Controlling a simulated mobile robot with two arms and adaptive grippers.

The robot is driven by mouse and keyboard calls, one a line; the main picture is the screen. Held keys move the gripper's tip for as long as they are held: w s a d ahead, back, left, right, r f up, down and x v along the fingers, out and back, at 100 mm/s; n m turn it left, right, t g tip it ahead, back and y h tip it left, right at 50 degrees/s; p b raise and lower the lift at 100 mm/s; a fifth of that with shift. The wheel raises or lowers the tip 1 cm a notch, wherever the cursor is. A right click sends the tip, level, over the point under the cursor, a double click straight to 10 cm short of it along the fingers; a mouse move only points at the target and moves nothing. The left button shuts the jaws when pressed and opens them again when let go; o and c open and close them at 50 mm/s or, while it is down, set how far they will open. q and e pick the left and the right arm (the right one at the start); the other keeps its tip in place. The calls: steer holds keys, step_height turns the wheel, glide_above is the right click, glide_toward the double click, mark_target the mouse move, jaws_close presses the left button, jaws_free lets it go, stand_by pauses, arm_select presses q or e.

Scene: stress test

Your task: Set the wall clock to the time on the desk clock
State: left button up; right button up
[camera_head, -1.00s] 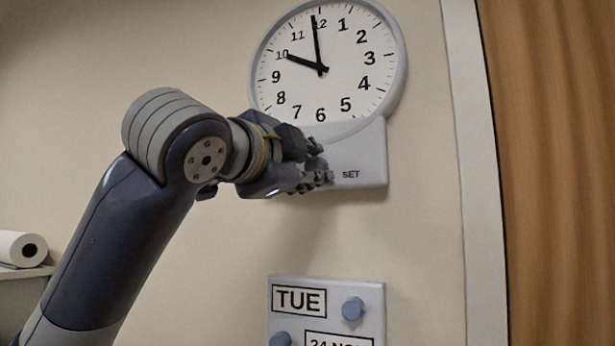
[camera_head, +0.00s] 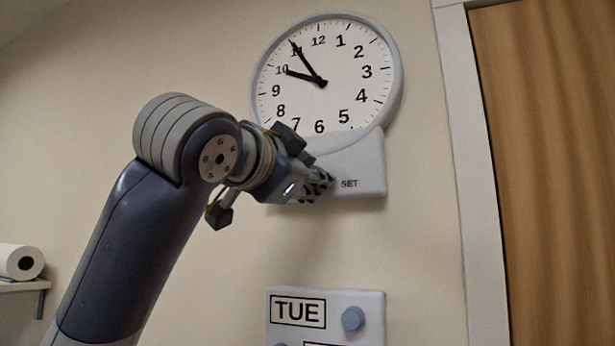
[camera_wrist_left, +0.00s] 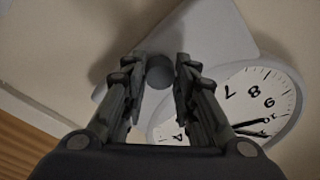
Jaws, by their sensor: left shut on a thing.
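The round white wall clock (camera_head: 345,95) hangs at the top of the head view. Its short hand points near 10 and its long hand at about 11. Below its dial is a grey panel (camera_head: 366,158) marked SET. My left gripper (camera_head: 318,182) is at this panel, left of the SET label. In the left wrist view my left gripper (camera_wrist_left: 160,85) has its fingers on both sides of a round dark knob (camera_wrist_left: 160,70) and is shut on it. Part of the dial (camera_wrist_left: 255,100) shows there too. The desk clock is not in view. My right gripper is not in view.
A wooden door (camera_head: 550,180) with a pale frame is at right. A paper roll (camera_head: 20,262) lies on a shelf at left.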

arm_select(q)
steer(key=shift+f, duration=0.2)
steer(key=o, duration=0.9)
steer(key=shift+o, duration=0.7)
steer(key=shift+r, duration=0.1)
steer(key=shift+s, duration=0.1)
steer(key=v, duration=1.2)
